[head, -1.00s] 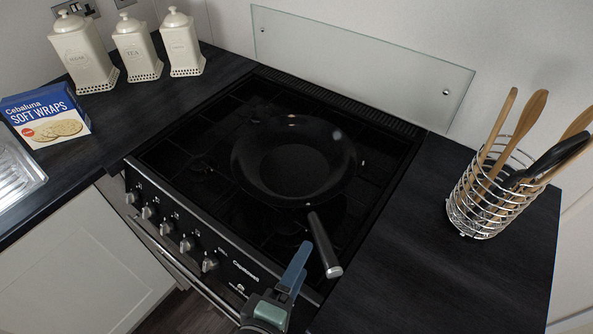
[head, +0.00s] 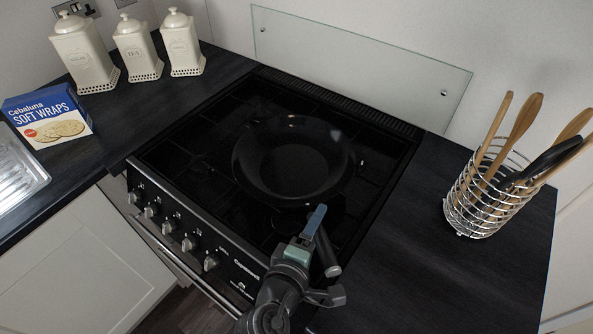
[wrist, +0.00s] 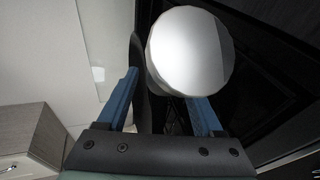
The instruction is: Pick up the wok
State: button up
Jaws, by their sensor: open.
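The black wok (head: 293,165) sits on the hob, its handle (head: 330,258) pointing toward the front right. My gripper (head: 315,222) is over the handle in the head view and hides part of it; only one blue finger shows clearly there. In the wrist view my gripper (wrist: 160,105) is open, with one blue finger on each side. The round, pale end of the handle (wrist: 188,52) shows large between and beyond the fingers. I cannot tell whether a finger touches the handle.
The black hob (head: 190,150) has front knobs (head: 189,244). A wire utensil holder (head: 484,200) stands on the right counter, which is otherwise clear. Three cream canisters (head: 138,52) and a soft wraps box (head: 47,116) stand on the left. A glass splashback (head: 360,65) stands behind.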

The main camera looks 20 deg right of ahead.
grip_shut()
dwell(1.3)
jog(key=shift+w+r, duration=0.1)
jog(key=shift+r, duration=0.2)
